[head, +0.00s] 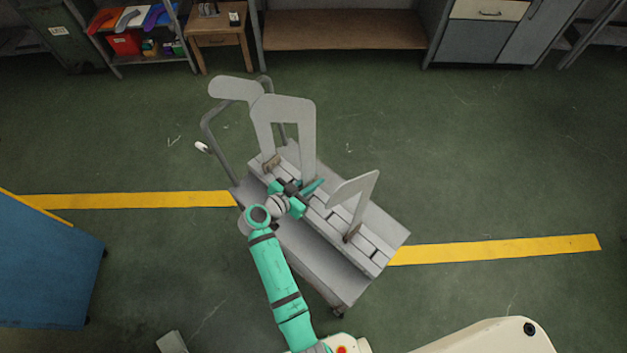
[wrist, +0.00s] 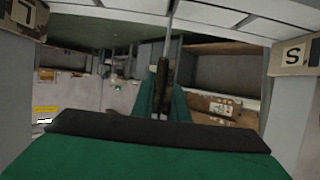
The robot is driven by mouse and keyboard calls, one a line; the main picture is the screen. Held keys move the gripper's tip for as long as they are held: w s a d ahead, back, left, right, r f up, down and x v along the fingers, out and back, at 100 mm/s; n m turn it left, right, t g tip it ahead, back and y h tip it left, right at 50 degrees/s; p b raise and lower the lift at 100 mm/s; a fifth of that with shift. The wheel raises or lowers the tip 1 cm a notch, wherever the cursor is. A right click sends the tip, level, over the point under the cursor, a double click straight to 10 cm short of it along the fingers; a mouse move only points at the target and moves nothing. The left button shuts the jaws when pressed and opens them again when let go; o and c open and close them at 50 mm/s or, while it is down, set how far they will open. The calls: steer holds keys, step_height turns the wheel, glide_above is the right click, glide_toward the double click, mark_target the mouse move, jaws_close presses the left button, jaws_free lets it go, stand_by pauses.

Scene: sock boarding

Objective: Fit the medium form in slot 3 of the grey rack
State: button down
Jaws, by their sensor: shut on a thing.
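The grey medium form (head: 308,135), an upside-down L-shaped board, stands upright over the middle of the grey rack (head: 335,216). My gripper (head: 300,194) is shut on its lower part, low over the rack. In the wrist view my gripper (wrist: 165,95) has its dark fingers around a thin upright edge of the medium form (wrist: 171,28). The form's bottom end is hidden, so I cannot tell whether it sits in a slot. The large form (head: 236,88), tagged L in the wrist view (wrist: 20,12), stands to the left. The small form (head: 356,187), tagged S in the wrist view (wrist: 296,55), stands to the right.
The rack sits on a grey cart (head: 393,232) with a push handle (head: 208,128). A blue cabinet (head: 48,265) stands at the left. A shelf with coloured boards (head: 130,18), a small wooden table (head: 217,38) and cupboards line the back. Green floor around the cart is clear.

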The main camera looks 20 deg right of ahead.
mark_target(314, 195)
steer(key=shift+f, duration=0.25)
steer(key=shift+a+f, duration=0.1)
steer(key=shift+f, duration=0.1)
steer(key=shift+f, duration=1.85)
steer(key=shift+f, duration=0.15)
steer(key=shift+s+f, duration=0.1)
steer(key=shift+f, duration=0.7)
steer(key=c, duration=1.7)
jaws_free()
steer(key=shift+o, duration=0.2)
